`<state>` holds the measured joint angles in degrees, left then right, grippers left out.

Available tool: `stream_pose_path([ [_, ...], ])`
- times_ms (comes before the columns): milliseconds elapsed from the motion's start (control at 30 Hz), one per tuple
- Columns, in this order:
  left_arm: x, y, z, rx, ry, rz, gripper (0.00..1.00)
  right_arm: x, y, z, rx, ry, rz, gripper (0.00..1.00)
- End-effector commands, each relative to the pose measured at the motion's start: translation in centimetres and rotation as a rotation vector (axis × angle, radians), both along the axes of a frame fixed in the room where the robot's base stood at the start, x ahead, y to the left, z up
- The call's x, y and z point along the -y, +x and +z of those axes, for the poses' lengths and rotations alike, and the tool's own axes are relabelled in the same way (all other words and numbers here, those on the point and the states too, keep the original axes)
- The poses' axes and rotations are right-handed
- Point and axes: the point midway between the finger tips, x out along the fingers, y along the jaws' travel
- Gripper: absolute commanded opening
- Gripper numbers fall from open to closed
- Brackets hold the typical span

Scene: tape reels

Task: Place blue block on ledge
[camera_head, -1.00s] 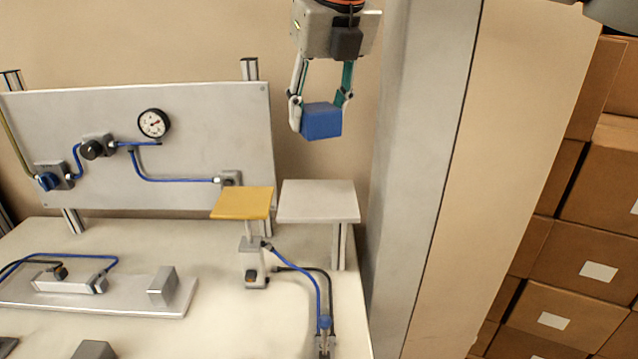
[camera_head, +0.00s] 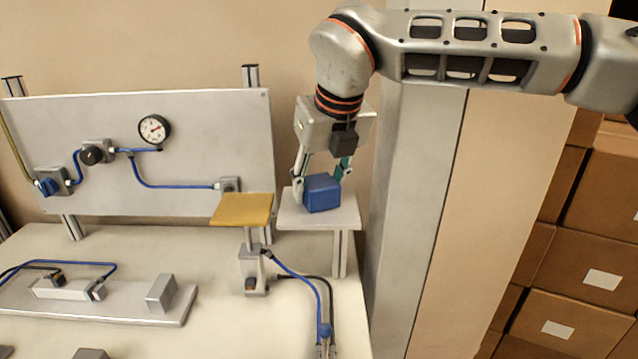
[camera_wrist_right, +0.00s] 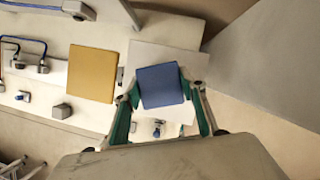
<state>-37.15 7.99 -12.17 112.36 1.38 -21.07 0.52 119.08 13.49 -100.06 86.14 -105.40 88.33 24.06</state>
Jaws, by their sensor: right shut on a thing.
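The blue block (camera_head: 322,193) is between the fingers of my right gripper (camera_head: 322,185), which is shut on it. Block and gripper are over the pale grey ledge (camera_head: 345,219), a small raised plate on a post. In the head view the block's lower edge looks at or just above the ledge's top; I cannot tell if it touches. In the right wrist view the block (camera_wrist_right: 161,85) sits between the green-sided fingers, with the ledge (camera_wrist_right: 150,52) behind it. My left gripper is not in view.
A yellow plate (camera_head: 242,209) on a stand is just left of the ledge. A grey panel (camera_head: 200,130) with a gauge and blue hoses stands behind. A grey column (camera_head: 415,200) rises to the right, with stacked cardboard boxes (camera_head: 580,230) beyond.

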Motion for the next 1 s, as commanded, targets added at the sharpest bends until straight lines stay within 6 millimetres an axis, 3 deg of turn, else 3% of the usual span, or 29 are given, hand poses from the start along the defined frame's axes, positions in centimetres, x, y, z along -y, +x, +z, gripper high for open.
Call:
stream_pose_path([
  [233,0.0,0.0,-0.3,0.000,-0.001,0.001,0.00,0.0,0.0,-0.3,0.001,0.000,0.000,0.15],
  [267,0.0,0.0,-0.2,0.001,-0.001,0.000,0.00,0.0,0.0,-0.3,0.000,0.000,0.000,0.46],
  [300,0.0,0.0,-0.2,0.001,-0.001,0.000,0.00,0.0,0.0,-0.3,0.000,0.000,0.000,0.57],
  [733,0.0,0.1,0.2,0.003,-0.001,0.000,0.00,0.0,0.0,0.2,0.001,0.000,0.000,0.58],
  [867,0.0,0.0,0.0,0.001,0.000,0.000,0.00,0.2,-0.5,1.7,0.004,0.002,0.000,0.58],
  [1000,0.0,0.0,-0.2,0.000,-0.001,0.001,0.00,0.7,-1.5,4.3,0.004,0.001,-0.001,0.58],
])
